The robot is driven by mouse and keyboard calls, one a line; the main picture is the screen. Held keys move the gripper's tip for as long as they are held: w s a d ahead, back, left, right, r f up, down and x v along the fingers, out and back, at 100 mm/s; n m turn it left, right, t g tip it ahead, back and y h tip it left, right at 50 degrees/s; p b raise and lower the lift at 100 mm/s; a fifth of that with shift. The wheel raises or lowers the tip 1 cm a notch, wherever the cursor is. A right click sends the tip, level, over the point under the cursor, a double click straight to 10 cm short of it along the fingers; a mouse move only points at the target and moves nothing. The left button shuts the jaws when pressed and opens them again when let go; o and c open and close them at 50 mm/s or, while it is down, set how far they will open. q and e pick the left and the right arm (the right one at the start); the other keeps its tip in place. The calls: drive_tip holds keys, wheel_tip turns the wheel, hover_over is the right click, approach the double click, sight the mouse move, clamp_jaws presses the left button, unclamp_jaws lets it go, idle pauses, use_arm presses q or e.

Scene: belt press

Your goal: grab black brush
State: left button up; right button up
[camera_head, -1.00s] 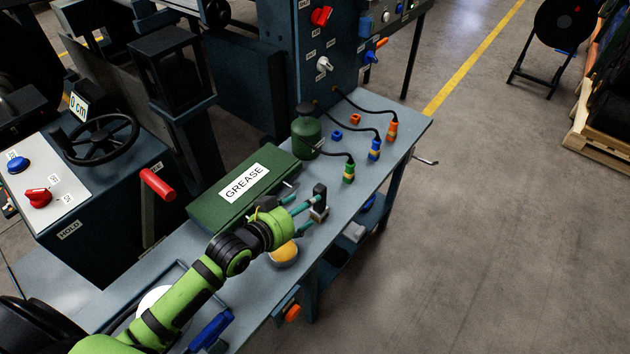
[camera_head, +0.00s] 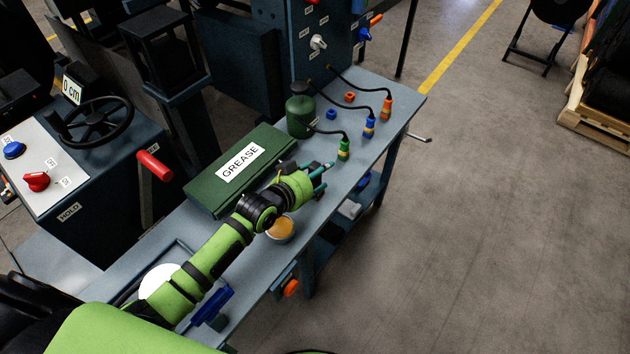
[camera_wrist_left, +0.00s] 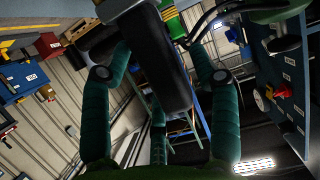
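The black brush (camera_wrist_left: 158,60) shows in the left wrist view as a long dark block between the teal fingers of my left gripper (camera_wrist_left: 157,75). The fingers are spread on both sides of it, with narrow gaps visible, and a third finger lies below. In the head view my left gripper (camera_head: 320,178) is over the bench beyond the yellow grease tin, and it and the arm hide most or all of the brush. I cannot tell whether any fingertip touches the brush. My right gripper is in neither view.
A green GREASE box (camera_head: 241,170) lies left of the gripper on the bench (camera_head: 375,100). A green oil can (camera_head: 300,115) and cables with green, blue (camera_head: 369,127) and orange plugs stand beyond. An open grease tin (camera_head: 281,228) is close under the wrist. A blue-handled tool (camera_head: 212,305) lies nearer.

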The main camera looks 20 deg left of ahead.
sight(318, 167)
use_arm(q)
drive_tip(key=c, duration=0.7)
drive_tip(key=shift+c, duration=0.2)
drive_tip(key=shift+r, duration=0.4)
wheel_tip(318, 167, up, 4)
drive_tip(key=shift+d+f, duration=0.1)
drive_tip(key=s+d+r, duration=0.6)
drive_tip(key=d, duration=0.3)
drive_tip(key=shift+s+d+r, duration=0.15)
drive_tip(key=shift+s+r, duration=0.1)
drive_tip(key=shift+s, duration=0.1)
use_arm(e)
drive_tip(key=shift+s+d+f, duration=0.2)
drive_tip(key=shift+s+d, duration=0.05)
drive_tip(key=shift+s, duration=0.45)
